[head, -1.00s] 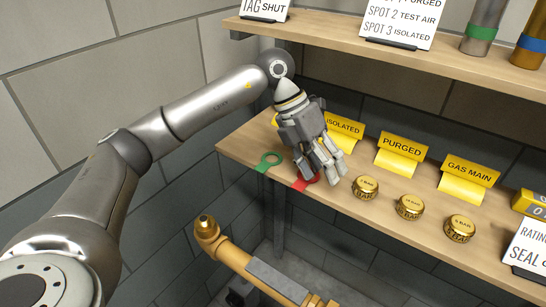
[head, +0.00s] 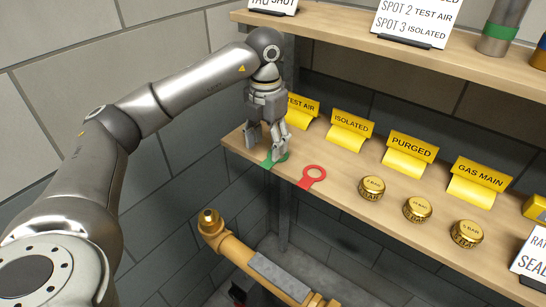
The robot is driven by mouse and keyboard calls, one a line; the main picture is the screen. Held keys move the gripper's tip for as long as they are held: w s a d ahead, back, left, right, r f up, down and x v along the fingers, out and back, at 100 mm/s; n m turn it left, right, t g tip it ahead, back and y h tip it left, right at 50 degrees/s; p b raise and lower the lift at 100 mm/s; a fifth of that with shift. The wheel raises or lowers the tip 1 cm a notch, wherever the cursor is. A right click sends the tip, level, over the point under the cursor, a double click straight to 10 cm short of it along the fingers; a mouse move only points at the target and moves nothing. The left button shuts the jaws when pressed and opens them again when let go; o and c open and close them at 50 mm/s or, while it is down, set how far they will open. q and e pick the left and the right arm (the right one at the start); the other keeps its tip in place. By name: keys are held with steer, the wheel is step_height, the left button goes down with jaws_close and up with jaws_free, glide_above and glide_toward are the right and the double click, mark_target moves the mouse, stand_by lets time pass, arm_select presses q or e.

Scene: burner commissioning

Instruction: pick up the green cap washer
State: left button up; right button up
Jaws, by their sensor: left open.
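The green cap washer (head: 269,162) lies flat at the left front of the lower shelf, its tab reaching the shelf's front edge. My left gripper (head: 266,156) points down right over it, and the fingers hide much of its ring. The gripper is open, with fingers spread. I cannot tell whether the fingertips touch the washer. My right gripper is not in view.
A red washer (head: 313,174) lies just right of the green one. Several brass caps (head: 372,188) and yellow signs (head: 408,154) stand further right. An upper shelf (head: 340,36) overhangs behind. A brass pipe (head: 232,246) runs below the shelf.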

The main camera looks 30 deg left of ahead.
mark_target(268, 163)
arm_select(q)
step_height(268, 163, down, 4)
steer(key=shift+w+d+r+p, duration=0.15)
steer(key=shift+r+p, duration=0.05)
steer(key=shift+p, duration=0.55)
steer(key=shift+f, duration=0.4)
steer(key=shift+f, duration=0.2)
steer(key=c, duration=1.1)
